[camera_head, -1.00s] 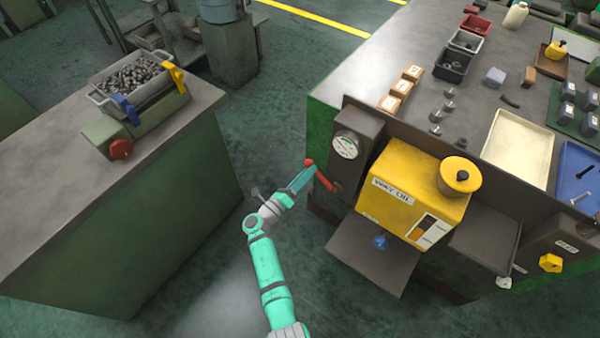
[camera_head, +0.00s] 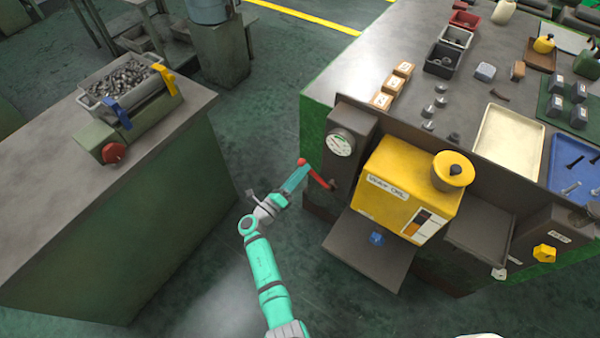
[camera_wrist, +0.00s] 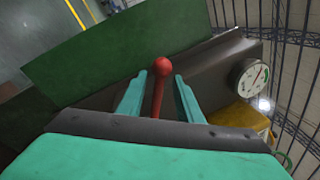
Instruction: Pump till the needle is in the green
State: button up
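A round white gauge (camera_head: 341,143) is set in a dark housing left of the yellow machine; it also shows in the wrist view (camera_wrist: 249,77). Its face has a green part on the right side and a dark needle; I cannot tell exactly where the needle stands. A red pump lever (camera_head: 316,174) with a ball at its end sticks out below the gauge. My gripper (camera_head: 298,178) is at the lever. In the wrist view the red lever (camera_wrist: 159,88) stands between the two teal fingers, with gaps visible on both sides; the gripper (camera_wrist: 160,90) is open around it.
The yellow machine (camera_head: 410,190) with a cup on top stands right of the lever, above a dark plate (camera_head: 368,252) with a blue knob (camera_head: 376,239). A green bench (camera_head: 180,200) stands to the left. Floor between is clear.

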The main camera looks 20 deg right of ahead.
jog(key=v, duration=1.1)
jog(key=shift+s+d, duration=0.1)
